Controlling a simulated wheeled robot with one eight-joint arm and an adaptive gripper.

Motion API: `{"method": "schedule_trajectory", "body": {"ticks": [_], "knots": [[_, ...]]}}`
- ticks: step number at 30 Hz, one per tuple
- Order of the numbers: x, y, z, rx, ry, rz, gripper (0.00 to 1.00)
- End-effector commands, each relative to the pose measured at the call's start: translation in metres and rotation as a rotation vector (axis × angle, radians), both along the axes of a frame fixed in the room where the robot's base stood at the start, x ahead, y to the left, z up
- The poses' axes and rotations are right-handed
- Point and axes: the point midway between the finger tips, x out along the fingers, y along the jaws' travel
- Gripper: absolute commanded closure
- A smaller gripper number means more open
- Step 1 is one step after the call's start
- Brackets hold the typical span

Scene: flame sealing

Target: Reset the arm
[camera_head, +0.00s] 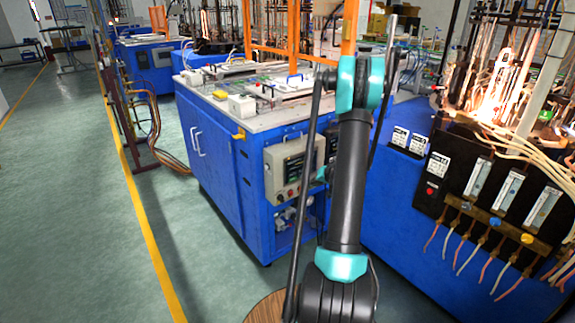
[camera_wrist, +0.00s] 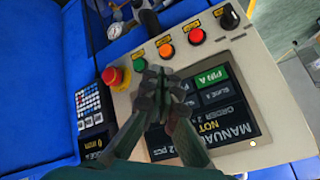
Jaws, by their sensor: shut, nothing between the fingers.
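My gripper (camera_wrist: 165,80) shows in the wrist view with its two dark fingers together and nothing between them. My arm, dark with teal joints, stands upright in the middle of the head view. The gripper itself cannot be made out there.
The panel has a red emergency button (camera_wrist: 112,76), an orange button (camera_wrist: 165,50), a red button (camera_wrist: 196,36) and a black knob (camera_wrist: 229,18). A blue cabinet (camera_head: 215,150) stands close left of my arm; a blue burner machine (camera_head: 410,220) is at right. Green floor (camera_head: 70,200) is clear at left.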

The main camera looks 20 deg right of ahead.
Motion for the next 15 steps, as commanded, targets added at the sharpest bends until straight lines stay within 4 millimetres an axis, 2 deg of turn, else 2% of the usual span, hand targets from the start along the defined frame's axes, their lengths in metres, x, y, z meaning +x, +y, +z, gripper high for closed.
{"method": "schedule_trajectory", "body": {"ticks": [4,7,11,15], "knots": [[-0.001,0.004,0.003,-0.003,0.003,0.004,1.00],[-0.008,0.017,0.013,-0.011,0.018,0.019,1.00],[-0.028,0.048,0.037,-0.034,0.054,0.052,1.00],[-0.060,0.086,0.064,-0.069,0.100,0.093,1.00]]}}
